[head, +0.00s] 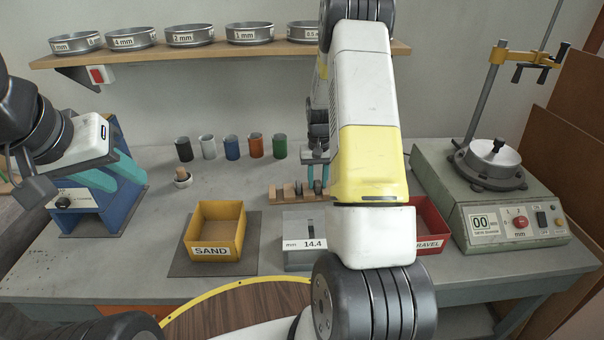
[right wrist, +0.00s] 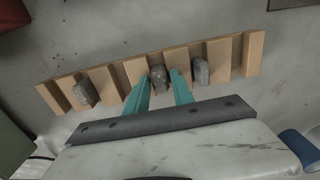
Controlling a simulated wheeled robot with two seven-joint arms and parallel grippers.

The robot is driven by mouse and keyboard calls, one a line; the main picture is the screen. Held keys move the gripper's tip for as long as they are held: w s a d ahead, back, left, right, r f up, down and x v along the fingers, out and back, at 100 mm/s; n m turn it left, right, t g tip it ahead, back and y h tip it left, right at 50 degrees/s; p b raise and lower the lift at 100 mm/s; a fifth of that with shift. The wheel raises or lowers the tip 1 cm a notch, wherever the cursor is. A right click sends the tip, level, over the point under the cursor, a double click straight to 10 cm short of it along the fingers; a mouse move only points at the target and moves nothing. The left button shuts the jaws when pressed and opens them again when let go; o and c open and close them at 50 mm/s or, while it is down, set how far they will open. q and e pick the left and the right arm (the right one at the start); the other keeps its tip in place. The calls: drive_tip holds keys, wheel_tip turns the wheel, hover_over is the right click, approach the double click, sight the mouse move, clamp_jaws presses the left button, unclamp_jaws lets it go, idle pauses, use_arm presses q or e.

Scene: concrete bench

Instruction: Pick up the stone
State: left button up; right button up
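A wooden rack (right wrist: 210,62) with slots holds grey stones in the right wrist view; it also shows in the head view (head: 278,196), partly behind my right arm. One stone (right wrist: 158,78) sits in a middle slot between the teal fingertips of my right gripper (right wrist: 162,76). The fingers stand apart, with a visible gap on the stone's right side. Other stones sit to the left (right wrist: 85,93) and right (right wrist: 200,72). In the head view my right gripper (head: 318,176) points down at the rack. My left gripper (head: 122,184) is open and empty at the left, in front of the blue device.
A yellow SAND box (head: 214,213) stands on a dark mat, left of a grey gauge reading 14.4 mm (head: 300,258). A red GRAVEL box (head: 432,222) is partly hidden by my right arm. Several coloured cups (head: 232,147) stand behind. A sieve machine (head: 490,200) occupies the right.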

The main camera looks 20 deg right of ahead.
clamp_jaws()
